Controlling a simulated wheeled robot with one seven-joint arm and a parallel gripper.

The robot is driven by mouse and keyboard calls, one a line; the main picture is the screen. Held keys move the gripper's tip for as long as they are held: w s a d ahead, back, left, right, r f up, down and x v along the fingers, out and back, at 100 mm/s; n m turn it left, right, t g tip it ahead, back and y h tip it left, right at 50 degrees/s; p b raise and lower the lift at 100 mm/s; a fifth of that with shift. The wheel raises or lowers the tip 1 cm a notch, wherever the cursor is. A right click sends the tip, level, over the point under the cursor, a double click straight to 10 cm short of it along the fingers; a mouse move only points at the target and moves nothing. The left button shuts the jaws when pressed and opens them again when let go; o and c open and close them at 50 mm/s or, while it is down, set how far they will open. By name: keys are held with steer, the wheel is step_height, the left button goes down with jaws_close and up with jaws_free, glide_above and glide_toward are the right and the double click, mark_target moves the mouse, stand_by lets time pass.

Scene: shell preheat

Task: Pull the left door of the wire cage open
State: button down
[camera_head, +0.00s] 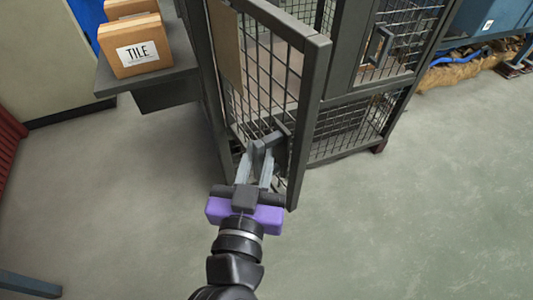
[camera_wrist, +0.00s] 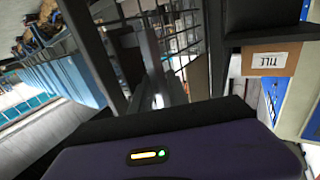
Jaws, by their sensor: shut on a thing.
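The left door (camera_head: 315,85) of the wire cage is a dark grey frame with mesh, and it stands swung out from the cage (camera_head: 347,95) toward me. My gripper (camera_head: 262,160) is at the door's lower part, its two light fingers shut on the door's dark handle (camera_head: 268,142). The wrist view shows my gripper's fingers (camera_wrist: 158,90) against the dark door frame (camera_wrist: 92,50) and mesh. The exact contact at the handle is partly hidden there. The right door (camera_head: 380,60) has its own handle (camera_head: 379,46) and looks closed.
Boxes marked TILE (camera_head: 140,47) stand on a dark grey shelf (camera_head: 150,80) left of the door. A blue bench (camera_head: 485,38) is at the far right. A red ribbed object (camera_head: 8,140) is at the left edge. The floor (camera_head: 410,210) around my arm is clear.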

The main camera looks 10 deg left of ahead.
steer(key=shift+d+f, duration=0.1)
steer(key=c, duration=1.4)
jaws_free()
steer(key=shift+s, duration=0.15)
steer(key=s+p, duration=0.1)
steer(key=s, duration=0.6)
steer(key=shift+s+d, duration=0.25)
steer(key=shift+s, duration=0.05)
